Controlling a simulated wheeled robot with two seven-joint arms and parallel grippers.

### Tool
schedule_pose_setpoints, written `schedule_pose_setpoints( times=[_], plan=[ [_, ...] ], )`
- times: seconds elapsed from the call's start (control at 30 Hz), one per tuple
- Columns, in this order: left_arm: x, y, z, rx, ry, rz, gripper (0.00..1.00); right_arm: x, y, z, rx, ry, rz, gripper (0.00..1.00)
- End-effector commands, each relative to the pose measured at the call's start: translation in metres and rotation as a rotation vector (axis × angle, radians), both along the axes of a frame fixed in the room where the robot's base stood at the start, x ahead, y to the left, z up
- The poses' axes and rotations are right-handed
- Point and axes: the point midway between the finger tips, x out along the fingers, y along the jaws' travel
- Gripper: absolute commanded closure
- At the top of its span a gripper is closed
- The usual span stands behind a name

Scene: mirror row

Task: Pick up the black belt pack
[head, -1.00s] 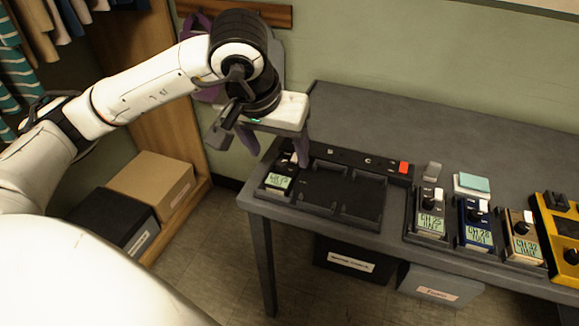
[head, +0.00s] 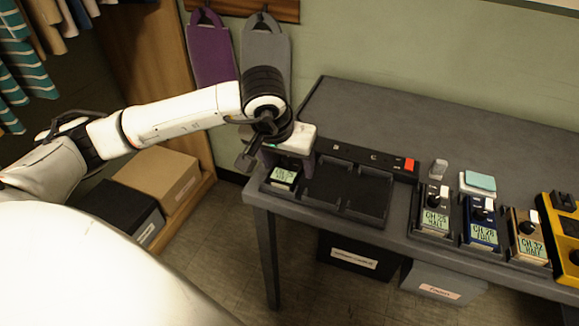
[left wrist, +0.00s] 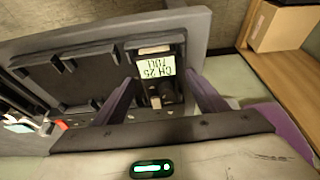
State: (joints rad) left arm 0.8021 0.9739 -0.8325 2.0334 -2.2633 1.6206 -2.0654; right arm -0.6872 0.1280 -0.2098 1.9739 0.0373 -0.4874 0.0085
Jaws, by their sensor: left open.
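The black belt pack (head: 283,177) stands in the leftmost slot of the black charging tray (head: 346,192), near the table's left end. Its lit screen faces the front; in the left wrist view the pack (left wrist: 155,68) shows a screen reading "CH 25 FULL". My left gripper (head: 287,160) is directly over the pack, pointing down. In the left wrist view its open purple fingers (left wrist: 160,90) stand on either side of the pack's knob end. The upper part of the pack is hidden by the gripper in the head view. My right gripper is not in view.
The tray's other slots are empty; a red switch (head: 410,164) sits at its back right. To the right stand a grey pack (head: 434,216), a blue pack (head: 482,232), a tan pack (head: 527,244) and a yellow unit (head: 563,235). Purple and grey pouches hang behind.

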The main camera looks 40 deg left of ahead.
Motion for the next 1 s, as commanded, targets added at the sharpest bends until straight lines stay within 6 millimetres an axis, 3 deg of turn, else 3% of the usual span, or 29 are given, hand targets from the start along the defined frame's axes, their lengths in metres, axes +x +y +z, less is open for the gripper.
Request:
schedule_pose_setpoints(
  times=[0.07,0.37,0.67,1.0],
  plan=[
    [0.000,0.000,0.000,0.000,0.000,0.000,0.34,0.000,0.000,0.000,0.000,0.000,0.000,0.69],
    [0.000,0.000,0.000,-0.001,0.000,0.000,0.83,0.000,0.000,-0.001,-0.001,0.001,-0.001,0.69],
    [0.001,0.000,0.008,-0.001,-0.004,0.000,0.83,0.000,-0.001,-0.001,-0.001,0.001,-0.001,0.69],
    [0.002,0.000,0.072,-0.002,-0.008,0.001,0.83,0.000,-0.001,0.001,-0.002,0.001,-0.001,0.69]
  ],
)
